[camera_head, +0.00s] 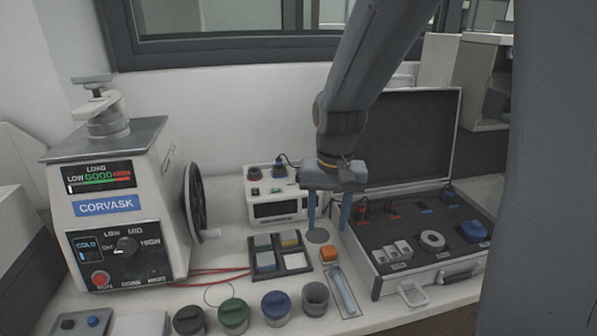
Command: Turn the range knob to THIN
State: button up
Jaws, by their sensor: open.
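My gripper (328,212) points down with its two fingers apart and nothing between them. It hangs over the bench at the right side of a small white instrument (250,211). I cannot read a THIN mark anywhere. The press (150,195) at the left has a black knob (126,246) on its front panel, with LOW, MID and HIGH around it. No knob is legibly labelled as the range knob.
An open case (415,274) with several parts stands at right. Several round pots, including a green one (233,313), line the front. The press has a handwheel (194,203).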

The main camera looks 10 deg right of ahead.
jog(key=w+r+m+b, duration=0.1)
jog(key=w+m, duration=0.2)
jog(key=w, duration=0.5)
jog(key=w+r+m+b, duration=0.2)
jog(key=w+m, duration=0.2)
jog(key=w, duration=0.4)
jog(key=w+r+m+g+b, duration=0.1)
jog(key=w+r+m+b, duration=0.1)
jog(key=w, duration=0.7)
jog(key=shift+r+m, duration=0.15)
jog(key=shift+m, duration=0.65)
jog(key=shift+w+r+m, duration=0.2)
jog(key=shift+w+m, duration=0.1)
jog(key=shift+w, duration=0.25)
jog(key=shift+f+p, duration=0.65)
jog(key=shift+f, duration=3.15)
jog(key=c, duration=1.1)
jog(key=shift+o, duration=0.2)
